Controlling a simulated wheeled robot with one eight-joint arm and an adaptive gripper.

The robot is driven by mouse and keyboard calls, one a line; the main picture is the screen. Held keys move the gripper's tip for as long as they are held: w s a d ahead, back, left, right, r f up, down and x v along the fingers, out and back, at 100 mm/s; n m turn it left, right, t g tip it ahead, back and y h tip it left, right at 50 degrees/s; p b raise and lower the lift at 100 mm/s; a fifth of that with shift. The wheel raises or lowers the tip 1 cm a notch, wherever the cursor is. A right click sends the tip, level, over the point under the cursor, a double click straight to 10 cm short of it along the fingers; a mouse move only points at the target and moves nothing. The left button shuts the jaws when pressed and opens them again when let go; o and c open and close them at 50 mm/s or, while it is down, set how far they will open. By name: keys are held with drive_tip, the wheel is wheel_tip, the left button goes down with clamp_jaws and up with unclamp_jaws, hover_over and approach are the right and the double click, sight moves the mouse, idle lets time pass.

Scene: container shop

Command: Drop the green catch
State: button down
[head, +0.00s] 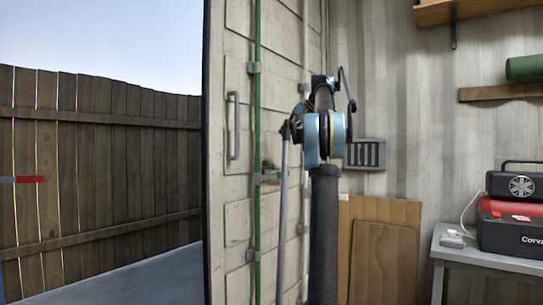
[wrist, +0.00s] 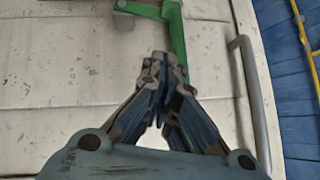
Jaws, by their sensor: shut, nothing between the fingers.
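In the head view a green catch (head: 267,166) sits by a grey bracket on the green upright rod (head: 258,110) of the pale container door (head: 240,205). In the wrist view a green L-shaped piece (wrist: 178,36) lies against the door, its short arm running left to a grey block (wrist: 123,20). I cannot tell how much of it is catch and how much is rod. My gripper (wrist: 162,60) is shut and empty, its tips just left of the green piece and overlapping it in the picture. Whether they touch is unclear. In the head view my arm hides the fingertips.
A grey handle (head: 233,125) stands on the door, left of the rod; it also shows in the wrist view (wrist: 250,95). Wooden boards (head: 385,255) lean on the wall at right. A grey bench (head: 490,262) carries a black case (head: 510,236). Open ground lies left of the door.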

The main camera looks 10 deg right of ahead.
drive_tip(key=shift+s+d+f+x, duration=0.2)
drive_tip(key=shift+s+f+x, duration=0.15)
drive_tip(key=shift+x, duration=1.8)
drive_tip(key=shift+s+d+f+x, duration=0.15)
drive_tip(key=shift+s+f+x, duration=0.2)
drive_tip(key=shift+x, duration=1.8)
drive_tip(key=shift+s+d+f+x, duration=0.25)
drive_tip(key=shift+f+x, duration=0.1)
drive_tip(key=shift+x, duration=1.75)
